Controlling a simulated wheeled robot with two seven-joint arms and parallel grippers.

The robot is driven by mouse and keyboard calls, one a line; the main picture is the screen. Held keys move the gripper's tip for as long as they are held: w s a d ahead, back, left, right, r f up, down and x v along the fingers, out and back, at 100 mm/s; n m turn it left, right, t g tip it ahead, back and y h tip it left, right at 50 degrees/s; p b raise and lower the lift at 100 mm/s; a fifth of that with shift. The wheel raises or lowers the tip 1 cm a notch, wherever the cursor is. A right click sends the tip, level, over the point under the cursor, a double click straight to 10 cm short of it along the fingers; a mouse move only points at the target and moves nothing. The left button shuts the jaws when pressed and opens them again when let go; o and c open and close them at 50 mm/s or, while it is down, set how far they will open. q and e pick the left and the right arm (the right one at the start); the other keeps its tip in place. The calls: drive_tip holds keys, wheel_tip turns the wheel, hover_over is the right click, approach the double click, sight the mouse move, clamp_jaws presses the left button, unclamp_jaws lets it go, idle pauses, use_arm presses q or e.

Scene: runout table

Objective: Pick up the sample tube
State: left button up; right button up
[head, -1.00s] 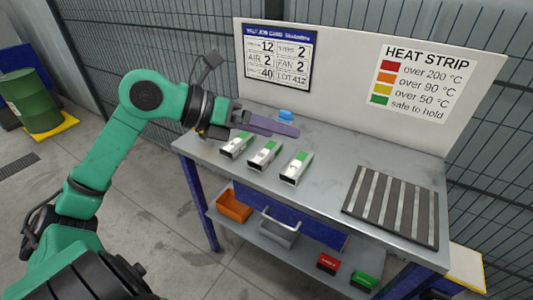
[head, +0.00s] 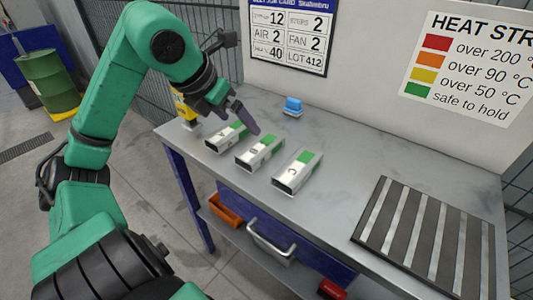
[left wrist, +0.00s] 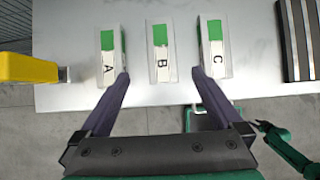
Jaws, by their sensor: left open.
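Three short rectangular metal sample tubes lie in a row on the grey bench, each with a green strip. They are tube A (head: 227,137), tube B (head: 259,153) and tube C (head: 297,172). The left wrist view shows tube A (left wrist: 109,52), tube B (left wrist: 160,52) and tube C (left wrist: 214,50) with their letters. My left gripper (head: 247,117) is open and empty, pointing down near tubes A and B. In the left wrist view its fingertips (left wrist: 161,75) lie either side of tube B's line, near A and C. Contact cannot be told.
A dark slatted rack (head: 428,235) lies on the bench at right. A small blue object (head: 293,106) stands behind the tubes, and a yellow object (head: 184,107) at the left end.

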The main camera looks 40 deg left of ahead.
sight(260, 146)
use_arm(q)
drive_tip(key=p+x, duration=0.2)
drive_tip(key=x, duration=1)
drive_tip(key=shift+d+f, duration=0.15)
drive_tip(key=shift+f, duration=0.25)
drive_tip(key=shift+w+f, duration=0.25)
drive_tip(key=shift+f, duration=0.1)
drive_tip(key=c, duration=1.5)
